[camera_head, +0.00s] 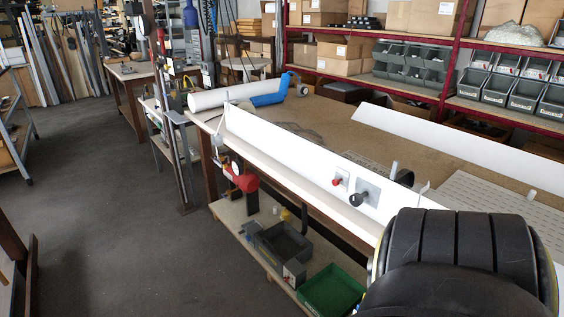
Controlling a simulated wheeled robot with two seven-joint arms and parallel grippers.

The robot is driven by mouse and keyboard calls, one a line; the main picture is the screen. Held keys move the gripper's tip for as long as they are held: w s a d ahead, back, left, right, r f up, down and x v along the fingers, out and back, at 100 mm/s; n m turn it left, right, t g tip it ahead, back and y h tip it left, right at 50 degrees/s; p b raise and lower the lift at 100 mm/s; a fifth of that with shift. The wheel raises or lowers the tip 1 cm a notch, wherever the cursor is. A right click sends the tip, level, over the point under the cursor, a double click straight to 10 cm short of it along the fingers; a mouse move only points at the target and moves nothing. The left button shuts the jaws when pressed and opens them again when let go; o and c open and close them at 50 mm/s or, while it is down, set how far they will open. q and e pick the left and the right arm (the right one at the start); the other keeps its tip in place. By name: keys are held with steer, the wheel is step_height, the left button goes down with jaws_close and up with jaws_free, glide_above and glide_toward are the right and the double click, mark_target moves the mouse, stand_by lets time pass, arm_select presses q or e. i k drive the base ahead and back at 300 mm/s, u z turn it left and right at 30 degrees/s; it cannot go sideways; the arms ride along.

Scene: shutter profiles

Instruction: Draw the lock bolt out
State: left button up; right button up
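A long white shutter profile (290,157) stands on edge along the near side of the workbench. Near its right part a black round knob (357,199) sits on a grey square plate (371,191). Just left of it a red knob (336,182) sits on a smaller pale plate. I cannot tell for certain which of these is the lock bolt. A large black ribbed part, which looks like my own arm, fills the lower right and covers the right end of the profile. Neither gripper's fingers show.
The brown workbench top (320,118) behind the profile has free room. A second white profile (450,140) lies farther back, and a white roll (228,95) lies at the far left end. Below are a grey bin (262,243) and a green bin (330,286). The floor at left is clear.

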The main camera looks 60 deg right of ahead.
mark_target(336, 182)
steer(key=z, duration=0.8)
steer(key=i, duration=1.2)
steer(key=z, duration=1.25)
